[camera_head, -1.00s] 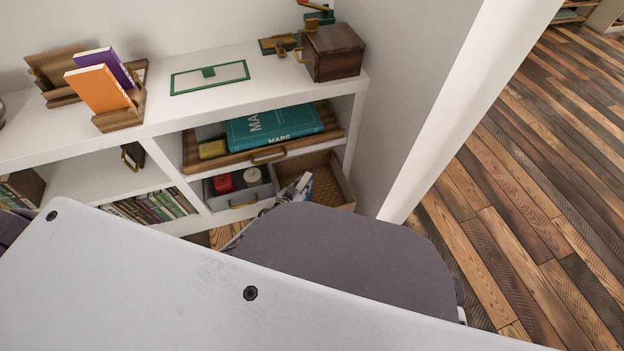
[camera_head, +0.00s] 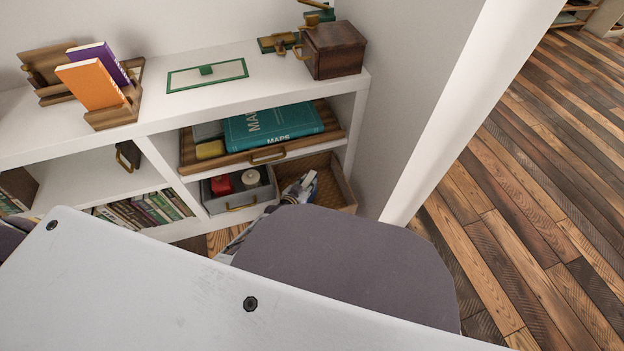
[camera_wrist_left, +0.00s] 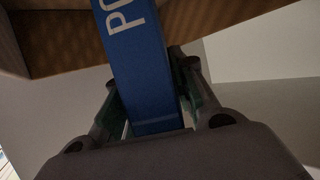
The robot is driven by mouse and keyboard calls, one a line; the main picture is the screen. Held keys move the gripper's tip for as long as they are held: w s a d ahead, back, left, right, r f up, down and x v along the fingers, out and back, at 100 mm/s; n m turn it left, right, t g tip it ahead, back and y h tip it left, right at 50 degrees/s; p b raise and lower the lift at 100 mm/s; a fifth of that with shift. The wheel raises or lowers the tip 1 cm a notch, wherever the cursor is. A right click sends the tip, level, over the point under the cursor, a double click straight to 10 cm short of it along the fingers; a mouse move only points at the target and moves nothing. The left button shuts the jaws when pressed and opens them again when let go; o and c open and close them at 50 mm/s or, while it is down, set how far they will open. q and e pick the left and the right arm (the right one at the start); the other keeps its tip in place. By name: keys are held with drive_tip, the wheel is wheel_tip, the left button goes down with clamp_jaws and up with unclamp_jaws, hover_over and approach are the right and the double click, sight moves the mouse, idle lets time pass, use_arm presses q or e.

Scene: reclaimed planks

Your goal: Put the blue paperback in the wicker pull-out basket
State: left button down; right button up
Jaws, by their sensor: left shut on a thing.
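The blue paperback (camera_wrist_left: 138,65) is upright between the fingers of my left gripper (camera_wrist_left: 152,100) in the left wrist view, with part of its white lettering showing. The gripper is shut on it. In the head view my left gripper (camera_head: 299,188) is over the wicker pull-out basket (camera_head: 343,188), at the lower right of the shelf unit, mostly hidden behind my own arm. The basket is pulled out. In the wrist view the book's far end reaches toward the brown basket wall (camera_wrist_left: 215,12); whether it touches the bottom is hidden. My right gripper is not in view.
A grey drawer (camera_head: 238,200) with a red item and a round white item stands just left of the basket. A wooden drawer (camera_head: 225,161) with a teal maps book (camera_head: 272,126) is above. A white upright panel (camera_head: 455,105) closes off the right.

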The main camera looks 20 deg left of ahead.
sight(312, 176)
use_arm(q)
drive_tip(key=shift+w, duration=0.1)
drive_tip(key=shift+w+d+b, duration=0.25)
drive_tip(key=shift+w+b, duration=0.2)
drive_tip(key=shift+w, duration=0.55)
drive_tip(key=shift+w+d+b, duration=0.2)
drive_tip(key=shift+w+b, duration=0.25)
drive_tip(key=shift+w, duration=0.5)
drive_tip(key=shift+s+f+b, duration=0.1)
drive_tip(key=shift+f+b, duration=0.35)
drive_tip(key=shift+f, duration=0.2)
drive_tip(key=c, duration=1.2)
unclamp_jaws()
drive_tip(key=shift+f, duration=0.1)
drive_tip(key=shift+o, duration=0.2)
drive_tip(key=shift+r, duration=0.2)
